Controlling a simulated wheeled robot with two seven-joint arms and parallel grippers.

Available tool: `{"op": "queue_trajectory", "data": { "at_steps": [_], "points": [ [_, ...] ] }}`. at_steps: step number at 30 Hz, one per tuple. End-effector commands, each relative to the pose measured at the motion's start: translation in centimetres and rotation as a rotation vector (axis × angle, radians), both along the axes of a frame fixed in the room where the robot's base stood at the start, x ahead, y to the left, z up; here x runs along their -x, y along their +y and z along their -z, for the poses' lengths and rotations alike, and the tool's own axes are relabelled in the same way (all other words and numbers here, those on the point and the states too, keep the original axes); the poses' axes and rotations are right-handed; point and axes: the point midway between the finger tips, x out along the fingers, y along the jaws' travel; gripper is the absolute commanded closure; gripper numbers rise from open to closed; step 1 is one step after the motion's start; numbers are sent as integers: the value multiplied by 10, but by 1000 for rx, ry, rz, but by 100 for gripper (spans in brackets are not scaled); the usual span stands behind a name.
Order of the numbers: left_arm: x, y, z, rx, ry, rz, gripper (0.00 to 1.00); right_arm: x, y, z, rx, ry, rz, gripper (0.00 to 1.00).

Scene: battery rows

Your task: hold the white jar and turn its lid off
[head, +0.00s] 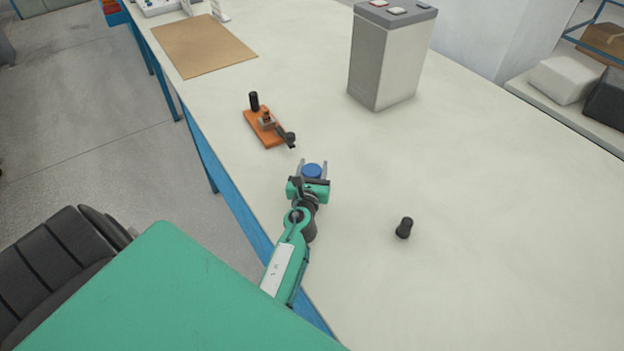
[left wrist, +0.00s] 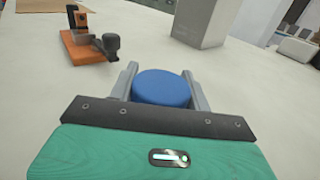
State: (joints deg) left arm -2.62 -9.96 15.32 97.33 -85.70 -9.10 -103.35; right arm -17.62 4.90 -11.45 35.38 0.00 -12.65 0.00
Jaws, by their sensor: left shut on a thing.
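The jar shows only as its round blue lid (head: 312,170), seen from above; the white body is hidden below the lid and behind my gripper. The lid also shows in the left wrist view (left wrist: 162,88), between the two grey fingers. My left gripper (head: 313,168) is shut on the jar, with one finger on each side, low over the table near its front edge. The lid sits level on top. My right gripper is in neither view.
An orange block with black fittings (head: 265,128) lies just beyond the gripper. A tall grey battery (head: 385,60) stands at the back. A small black cylinder (head: 404,228) stands to the right. A brown mat (head: 203,46) lies at the far left. The right of the white table (head: 500,200) is clear.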

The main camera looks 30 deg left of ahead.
Motion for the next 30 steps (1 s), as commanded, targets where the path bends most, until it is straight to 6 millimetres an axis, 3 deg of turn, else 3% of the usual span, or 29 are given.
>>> {"op": "queue_trajectory", "data": {
  "at_steps": [8,16,23,30],
  "points": [
    [0,0,-8,0,-1,0,76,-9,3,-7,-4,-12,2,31],
    [0,0,-37,-2,-1,1,76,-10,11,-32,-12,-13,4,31],
    [0,1,-83,-4,-2,2,76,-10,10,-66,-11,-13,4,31],
    [0,1,-145,-6,-4,2,76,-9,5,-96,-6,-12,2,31]
  ]
}}
